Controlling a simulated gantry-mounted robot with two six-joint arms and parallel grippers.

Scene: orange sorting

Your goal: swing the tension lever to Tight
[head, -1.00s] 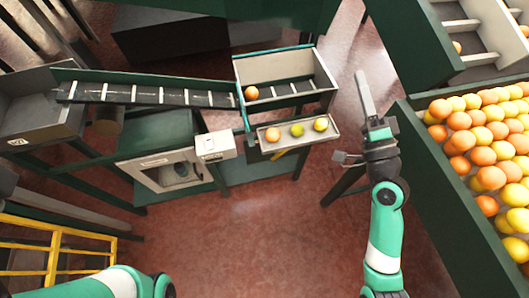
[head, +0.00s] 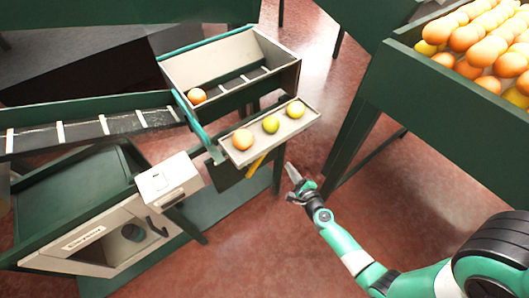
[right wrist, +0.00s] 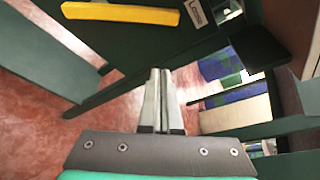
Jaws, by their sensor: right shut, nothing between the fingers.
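A yellow lever (head: 257,165) shows under the small fruit tray in the head view, slanting down to the left. In the right wrist view the yellow bar (right wrist: 120,13) lies across the top on a dark green panel. A white label (right wrist: 196,12) sits just right of it, only partly readable, starting with "L". My right gripper (head: 291,172) is to the right of the lever in the head view, apart from it. Its two fingers (right wrist: 160,75) are together and empty, below the bar in the right wrist view. My left gripper is out of view.
The tray (head: 238,158) holds three fruits, beside an open bin (head: 228,52) with one orange. A conveyor (head: 88,130) and a cabinet with a white box (head: 167,180) stand left. A crate of oranges (head: 432,90) stands right. Red floor lies between.

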